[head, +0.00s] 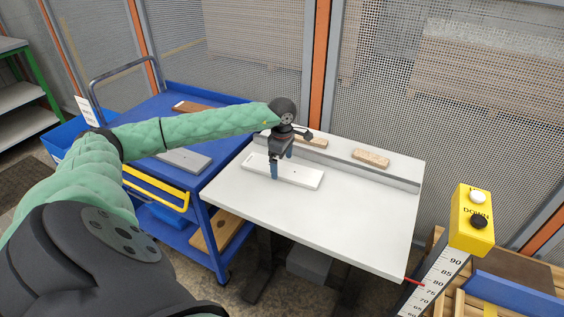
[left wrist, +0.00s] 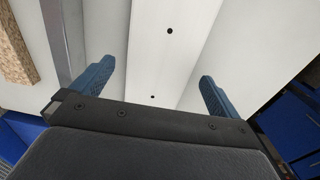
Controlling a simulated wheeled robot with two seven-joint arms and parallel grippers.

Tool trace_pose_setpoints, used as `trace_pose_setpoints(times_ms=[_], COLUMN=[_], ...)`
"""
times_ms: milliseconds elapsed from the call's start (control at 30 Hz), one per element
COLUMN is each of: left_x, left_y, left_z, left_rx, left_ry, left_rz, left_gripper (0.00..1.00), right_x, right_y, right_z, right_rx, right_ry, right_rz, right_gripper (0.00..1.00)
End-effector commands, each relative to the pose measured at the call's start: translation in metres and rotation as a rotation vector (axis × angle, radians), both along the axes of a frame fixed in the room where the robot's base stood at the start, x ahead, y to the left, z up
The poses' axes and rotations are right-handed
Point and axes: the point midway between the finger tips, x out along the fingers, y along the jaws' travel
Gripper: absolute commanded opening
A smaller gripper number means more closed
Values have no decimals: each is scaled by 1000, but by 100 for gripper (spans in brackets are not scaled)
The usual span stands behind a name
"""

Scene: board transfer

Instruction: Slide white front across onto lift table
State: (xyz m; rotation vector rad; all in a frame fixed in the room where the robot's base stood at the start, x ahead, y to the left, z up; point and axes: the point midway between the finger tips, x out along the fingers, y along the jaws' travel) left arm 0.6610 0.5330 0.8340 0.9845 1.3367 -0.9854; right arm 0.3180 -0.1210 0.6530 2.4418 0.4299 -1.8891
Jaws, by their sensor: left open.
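The white front (head: 302,177), a flat white board with small dark holes, lies on the white lift table (head: 330,225) near its left edge, in front of the grey rail. My left gripper (head: 275,172) is open and points down at the board's left part. In the left wrist view the white front (left wrist: 165,60) runs between the spread blue fingers of the gripper (left wrist: 155,90). I cannot tell whether the fingers touch it. My right gripper is not in view.
A blue cart (head: 215,178) stands against the table's left side, carrying a grey board (head: 184,160) and a brown board (head: 192,107). A yellow control box (head: 472,220) stands at right. The table's front and right are clear.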

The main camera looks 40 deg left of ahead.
Motion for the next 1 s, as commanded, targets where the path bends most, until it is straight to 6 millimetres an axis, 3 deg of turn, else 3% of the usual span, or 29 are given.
trace_pose_setpoints(times_ms=[167, 533, 1000], left_x=[1, 1, 0], left_y=[0, 0, 0], left_z=[16, 68, 77], left_rx=[1, 0, 0], left_ry=[-2, -3, 0], left_rz=[0, 0, 0], left_gripper=[100, 100, 100], right_x=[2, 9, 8], right_y=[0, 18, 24], right_z=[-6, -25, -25], right_rx=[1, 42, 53], right_ry=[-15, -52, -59], right_rz=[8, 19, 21], right_gripper=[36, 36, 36])
